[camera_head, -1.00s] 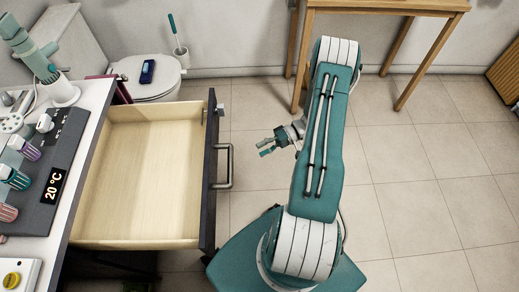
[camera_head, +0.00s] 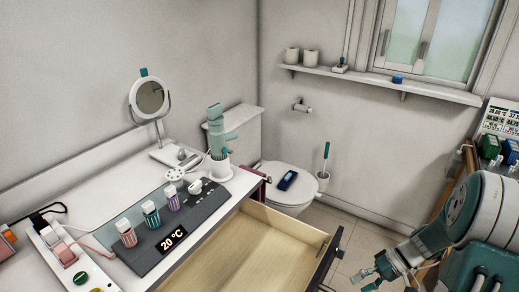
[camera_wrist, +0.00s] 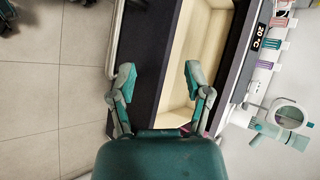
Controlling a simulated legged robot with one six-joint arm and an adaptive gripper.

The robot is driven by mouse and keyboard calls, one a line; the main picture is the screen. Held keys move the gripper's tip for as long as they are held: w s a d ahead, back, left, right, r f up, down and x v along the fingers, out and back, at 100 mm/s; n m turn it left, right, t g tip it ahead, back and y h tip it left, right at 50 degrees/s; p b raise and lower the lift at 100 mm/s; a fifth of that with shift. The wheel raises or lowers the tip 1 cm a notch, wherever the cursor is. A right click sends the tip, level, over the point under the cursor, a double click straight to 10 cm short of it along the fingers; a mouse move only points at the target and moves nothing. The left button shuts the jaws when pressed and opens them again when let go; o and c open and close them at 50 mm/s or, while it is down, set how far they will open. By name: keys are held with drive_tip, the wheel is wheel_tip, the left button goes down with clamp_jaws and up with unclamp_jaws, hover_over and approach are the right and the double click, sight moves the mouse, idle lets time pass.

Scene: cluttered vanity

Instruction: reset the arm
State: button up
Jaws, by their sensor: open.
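My teal and grey arm stands at the lower right of the head view. My gripper (camera_head: 368,278) is at its end, just right of the open drawer's front, with its fingers pointing left. In the wrist view the gripper (camera_wrist: 160,74) shows two teal-tipped fingers spread wide apart with nothing between them. The dark drawer front and the pale drawer inside (camera_wrist: 195,55) lie beyond the fingers. I cannot tell the exact gap to the drawer front.
The wooden drawer (camera_head: 262,252) is pulled out from the white vanity. A grey panel (camera_head: 185,215) holds several striped cups, near a round mirror (camera_head: 150,98). A toilet (camera_head: 275,180) stands behind. Tiled floor (camera_wrist: 55,100) is clear beside the drawer.

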drive_tip(key=s+a+r+t+h, duration=0.2)
drive_tip(key=s+a+r+h, duration=0.1)
drive_tip(key=r, duration=0.4)
drive_tip(key=s+a+r+t+h, duration=0.3)
drive_tip(key=s+a+r, duration=0.1)
drive_tip(key=r, duration=0.3)
drive_tip(key=s+a+r+t+h, duration=0.2)
drive_tip(key=s+a+r+h, duration=0.2)
drive_tip(key=r, duration=0.4)
drive_tip(key=shift+s+n+t, duration=0.3)
drive_tip(key=shift+s, duration=0.05)
drive_tip(key=shift+a, duration=0.2)
